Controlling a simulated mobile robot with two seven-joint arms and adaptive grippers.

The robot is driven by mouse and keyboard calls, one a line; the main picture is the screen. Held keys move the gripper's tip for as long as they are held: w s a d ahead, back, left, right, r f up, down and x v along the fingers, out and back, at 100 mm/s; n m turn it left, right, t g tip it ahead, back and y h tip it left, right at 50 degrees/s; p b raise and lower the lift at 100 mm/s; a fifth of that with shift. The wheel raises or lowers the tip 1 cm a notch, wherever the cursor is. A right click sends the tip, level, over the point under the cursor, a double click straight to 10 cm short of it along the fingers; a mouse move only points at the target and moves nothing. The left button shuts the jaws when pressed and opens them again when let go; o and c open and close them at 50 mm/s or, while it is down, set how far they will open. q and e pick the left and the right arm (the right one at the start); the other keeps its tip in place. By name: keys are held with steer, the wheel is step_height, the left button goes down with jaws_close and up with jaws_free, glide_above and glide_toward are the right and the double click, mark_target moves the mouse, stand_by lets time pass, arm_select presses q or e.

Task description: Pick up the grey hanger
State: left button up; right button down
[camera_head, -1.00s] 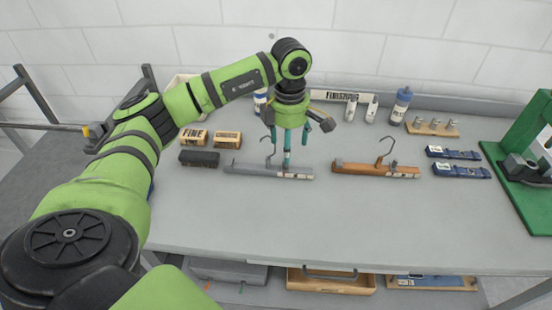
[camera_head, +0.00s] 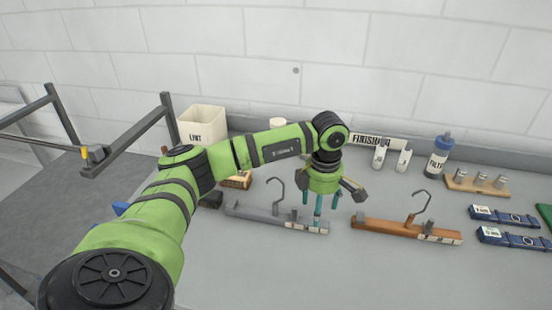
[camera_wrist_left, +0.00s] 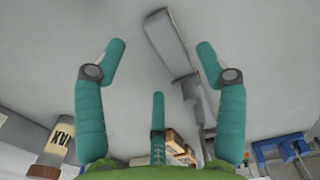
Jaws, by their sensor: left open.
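The grey hanger (camera_head: 262,215) lies on the grey table, left of the brown wooden hanger (camera_head: 385,228). Its metal hook stands up from the bar. My left gripper (camera_head: 319,212) hangs over the grey hanger's right end, teal fingers pointing down. Its fingers partly cover that end in the head view. In the left wrist view the gripper (camera_wrist_left: 160,47) is open and empty, and the grey hanger (camera_wrist_left: 172,42) runs slantwise between and below the spread fingers. I cannot tell the exact height of the fingertips above it. My right gripper is not in view.
A white box (camera_head: 203,125) stands at the back left. A bottle (camera_head: 439,157) and a small wooden rack (camera_head: 477,182) are at the back right. Blue packs (camera_head: 512,238) lie at the right. The table front is clear.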

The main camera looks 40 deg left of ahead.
arm_select(q)
steer(key=f+p, duration=0.1)
steer(key=f, duration=0.2)
steer(key=shift+s+a+f+p, duration=0.2)
steer(key=shift+s+f+p, duration=0.05)
steer(key=shift+s+p, duration=0.15)
steer(key=shift+w+f, duration=0.1)
steer(key=shift+f, duration=0.45)
jaws_close()
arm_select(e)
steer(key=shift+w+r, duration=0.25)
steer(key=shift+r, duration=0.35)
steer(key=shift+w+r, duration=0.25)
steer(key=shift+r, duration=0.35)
arm_select(q)
steer(key=shift+w, duration=0.1)
